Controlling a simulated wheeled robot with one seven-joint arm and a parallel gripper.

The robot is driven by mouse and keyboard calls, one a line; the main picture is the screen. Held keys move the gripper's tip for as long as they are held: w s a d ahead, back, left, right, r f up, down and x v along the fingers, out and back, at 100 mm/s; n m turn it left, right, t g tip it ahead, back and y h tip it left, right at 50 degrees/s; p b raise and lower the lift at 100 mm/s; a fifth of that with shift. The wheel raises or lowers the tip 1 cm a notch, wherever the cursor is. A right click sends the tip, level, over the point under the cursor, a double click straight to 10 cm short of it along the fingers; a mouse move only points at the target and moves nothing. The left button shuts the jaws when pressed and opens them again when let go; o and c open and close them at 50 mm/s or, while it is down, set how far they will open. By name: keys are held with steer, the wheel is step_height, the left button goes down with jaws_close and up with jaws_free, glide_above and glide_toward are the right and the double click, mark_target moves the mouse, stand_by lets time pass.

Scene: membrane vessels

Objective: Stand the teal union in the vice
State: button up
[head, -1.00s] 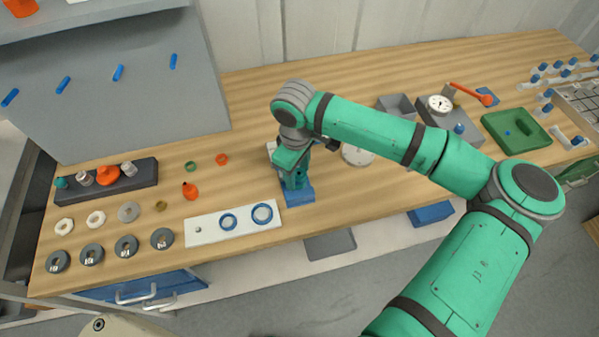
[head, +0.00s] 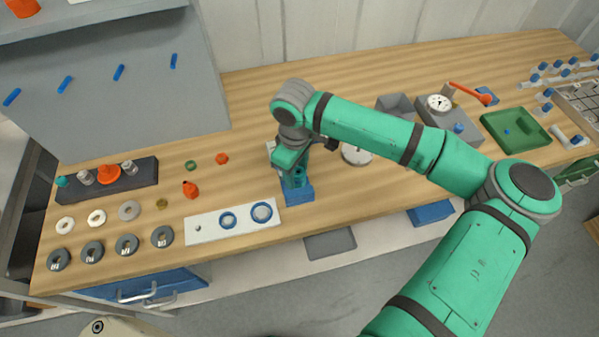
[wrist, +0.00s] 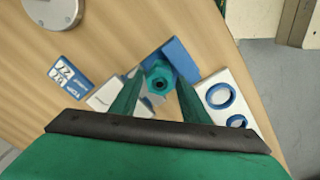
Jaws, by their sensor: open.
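The teal union (wrist: 157,80) shows end-on in the wrist view, with a hexagonal outline and a dark bore facing up. It appears upright at the blue vice (wrist: 181,60), beside a pale block. My gripper (wrist: 157,88) is open, with one teal finger on each side of the union; whether either touches it I cannot tell. In the head view my gripper (head: 290,167) points down over the blue vice (head: 300,196), and the union (head: 298,179) shows small and partly hidden below it. How deep the union sits in the vice is hidden.
A white plate with blue rings (head: 235,221) lies close left of the vice. A round grey disc (head: 356,154) is behind right. A dark rack (head: 107,180) with fittings stands at far left. A dial gauge (head: 439,104) and green tray (head: 516,131) are right.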

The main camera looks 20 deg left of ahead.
steer(key=shift+s+a+f, duration=0.3)
steer(key=shift+s+f, duration=0.1)
steer(key=shift+f, duration=0.05)
steer(key=r, duration=0.9)
steer(key=shift+w+d, duration=0.2)
steer(key=shift+d, duration=0.15)
steer(key=shift+d+f, duration=0.1)
steer(key=shift+d, duration=0.05)
